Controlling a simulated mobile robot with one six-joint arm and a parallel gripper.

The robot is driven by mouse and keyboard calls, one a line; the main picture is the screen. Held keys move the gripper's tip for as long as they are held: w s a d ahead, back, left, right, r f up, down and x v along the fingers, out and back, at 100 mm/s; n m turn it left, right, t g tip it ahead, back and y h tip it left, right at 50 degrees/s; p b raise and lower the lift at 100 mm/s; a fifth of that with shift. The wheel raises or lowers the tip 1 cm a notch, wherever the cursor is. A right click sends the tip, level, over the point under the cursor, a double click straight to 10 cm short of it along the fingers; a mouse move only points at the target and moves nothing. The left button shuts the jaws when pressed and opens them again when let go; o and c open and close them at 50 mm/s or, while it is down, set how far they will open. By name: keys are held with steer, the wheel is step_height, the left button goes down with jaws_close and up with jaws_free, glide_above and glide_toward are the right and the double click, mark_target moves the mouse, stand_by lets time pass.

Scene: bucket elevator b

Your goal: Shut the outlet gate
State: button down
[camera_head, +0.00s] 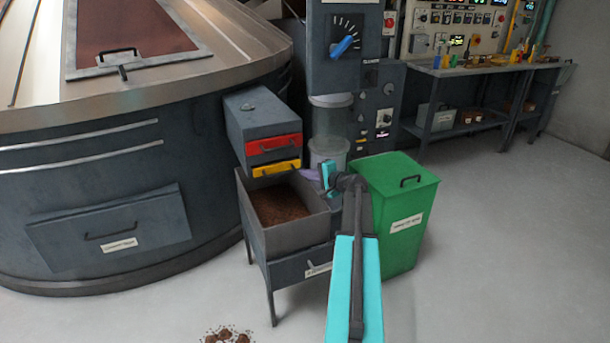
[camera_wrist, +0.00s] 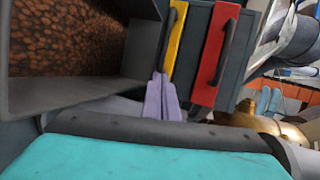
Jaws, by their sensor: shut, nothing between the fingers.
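A dark grey box (camera_head: 258,118) sticks out above a bin, with a red front (camera_head: 264,145) and, under it, a yellow front (camera_head: 280,169). Each front has a dark bar handle. I see no label that tells which is the outlet gate. In the wrist view the yellow front (camera_wrist: 184,50) and red front (camera_wrist: 214,55) stand side by side. My gripper (camera_head: 303,173) has pale purple fingers, shut together and empty, at the right of the yellow front. In the wrist view the fingertips (camera_wrist: 160,76) are by the lower end of the yellow front's handle; I cannot tell whether they touch.
The open grey bin (camera_head: 290,242) under the box holds brown grains. A green lidded bin (camera_head: 398,235) stands right of my arm. A large round dark vessel (camera_head: 60,190) is at left. Brown lumps (camera_head: 226,335) lie on the floor. The floor at right is clear.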

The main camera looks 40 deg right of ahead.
steer(key=v, duration=1)
steer(key=shift+s, duration=0.25)
steer(key=shift+w+a, duration=0.1)
steer(key=shift+a, duration=0.1)
